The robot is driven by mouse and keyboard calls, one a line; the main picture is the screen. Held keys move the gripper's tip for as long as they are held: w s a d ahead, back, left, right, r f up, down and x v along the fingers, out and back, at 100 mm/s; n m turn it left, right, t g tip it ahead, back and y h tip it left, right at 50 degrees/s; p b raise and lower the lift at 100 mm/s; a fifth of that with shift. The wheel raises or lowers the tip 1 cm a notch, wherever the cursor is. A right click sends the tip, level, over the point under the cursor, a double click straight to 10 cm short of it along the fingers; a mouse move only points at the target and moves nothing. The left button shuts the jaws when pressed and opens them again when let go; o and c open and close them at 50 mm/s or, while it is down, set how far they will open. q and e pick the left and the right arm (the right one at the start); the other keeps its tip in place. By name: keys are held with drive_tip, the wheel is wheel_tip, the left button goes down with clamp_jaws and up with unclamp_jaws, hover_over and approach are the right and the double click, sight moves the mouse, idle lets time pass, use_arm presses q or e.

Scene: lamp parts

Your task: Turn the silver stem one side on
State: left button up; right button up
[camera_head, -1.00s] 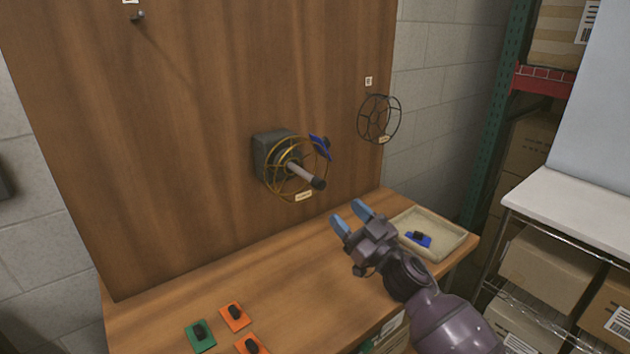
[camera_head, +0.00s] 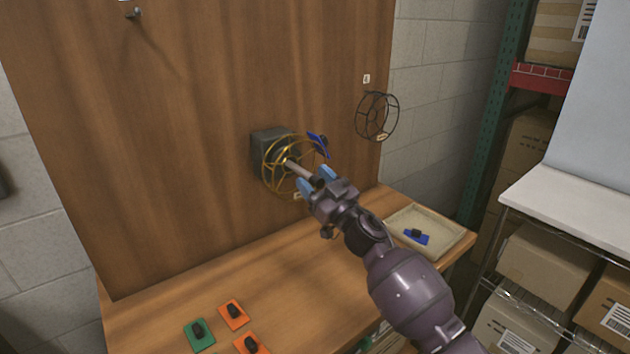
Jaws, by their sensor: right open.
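The silver stem (camera_head: 298,167) sticks out from a dark grey box (camera_head: 263,146) on the upright wooden panel. A yellow wire ring frame (camera_head: 268,181) surrounds the stem, and a blue piece (camera_head: 318,142) sits at the ring's upper right. My right gripper (camera_head: 316,180) is open, with its blue fingertips at the stem's outer end, one on each side as seen here. The stem's dark tip is largely hidden by the gripper. I cannot tell whether the fingers touch the stem. My left gripper is not in view.
A black wire ring (camera_head: 377,116) hangs on the panel at the right. A beige tray (camera_head: 450,240) holding a blue piece (camera_head: 416,237) stands on the table's right. Green (camera_head: 199,335) and orange (camera_head: 233,315) pieces lie at the front. The table's middle is clear.

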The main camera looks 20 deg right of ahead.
drive_tip(key=c, duration=0.9)
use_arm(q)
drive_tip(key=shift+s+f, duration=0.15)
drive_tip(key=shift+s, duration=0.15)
